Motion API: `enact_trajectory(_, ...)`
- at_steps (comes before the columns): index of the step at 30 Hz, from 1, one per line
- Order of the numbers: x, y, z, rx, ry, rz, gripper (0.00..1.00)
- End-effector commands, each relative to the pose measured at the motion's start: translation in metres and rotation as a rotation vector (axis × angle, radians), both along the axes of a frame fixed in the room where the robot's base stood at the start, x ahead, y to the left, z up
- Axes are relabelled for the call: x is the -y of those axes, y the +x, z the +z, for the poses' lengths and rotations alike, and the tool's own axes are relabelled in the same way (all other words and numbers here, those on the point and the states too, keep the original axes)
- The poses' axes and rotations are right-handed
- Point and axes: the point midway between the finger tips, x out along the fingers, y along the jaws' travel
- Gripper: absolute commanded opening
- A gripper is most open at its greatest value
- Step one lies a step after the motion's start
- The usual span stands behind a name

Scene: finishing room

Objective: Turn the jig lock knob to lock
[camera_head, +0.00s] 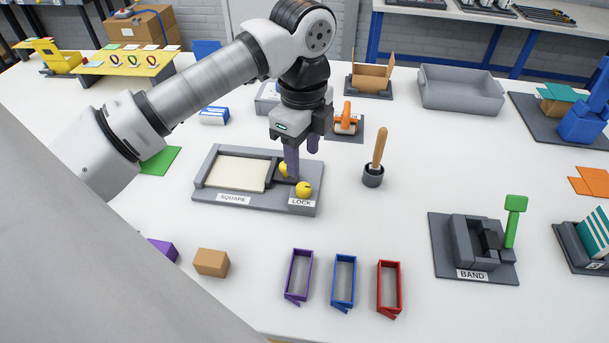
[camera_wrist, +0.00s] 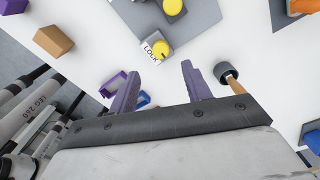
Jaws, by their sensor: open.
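The grey jig (camera_head: 210,192) carries a "SQUARE" label and a pale panel, and lies on the white table. A yellow knob (camera_head: 304,189) sits at its front right corner by the "LOCK" label (camera_head: 301,202). A second yellow knob (camera_head: 284,168) sits behind it, partly hidden by a finger. My gripper (camera_head: 302,163) is open and empty above the jig's right end, pointing down. In the wrist view, the lock knob (camera_wrist: 161,48) lies beyond the gap between my purple fingertips (camera_wrist: 160,67), apart from them. The knob's turn position is too small to read.
A wooden-handled tool (camera_head: 376,160) stands upright in a dark cup right of the jig. An orange item (camera_head: 346,121) on a grey base is behind my gripper. Purple, blue and red frames (camera_head: 389,289) lie in front. A "BAND" fixture (camera_head: 470,248) is at right.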

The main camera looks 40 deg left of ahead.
Motion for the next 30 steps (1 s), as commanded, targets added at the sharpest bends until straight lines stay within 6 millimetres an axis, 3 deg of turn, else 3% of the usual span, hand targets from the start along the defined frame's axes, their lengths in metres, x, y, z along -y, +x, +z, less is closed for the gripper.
enact_trajectory(6,0.0,-0.001,-0.044,-0.002,-0.003,-0.001,0.49)
enact_trajectory(12,0.0,0.0,-0.071,-0.001,-0.002,-0.001,0.49)
enact_trajectory(25,0.0,0.0,-0.081,0.001,0.0,-0.001,0.47)
enact_trajectory(30,0.0,0.0,-0.08,0.0,0.0,-0.001,0.25)
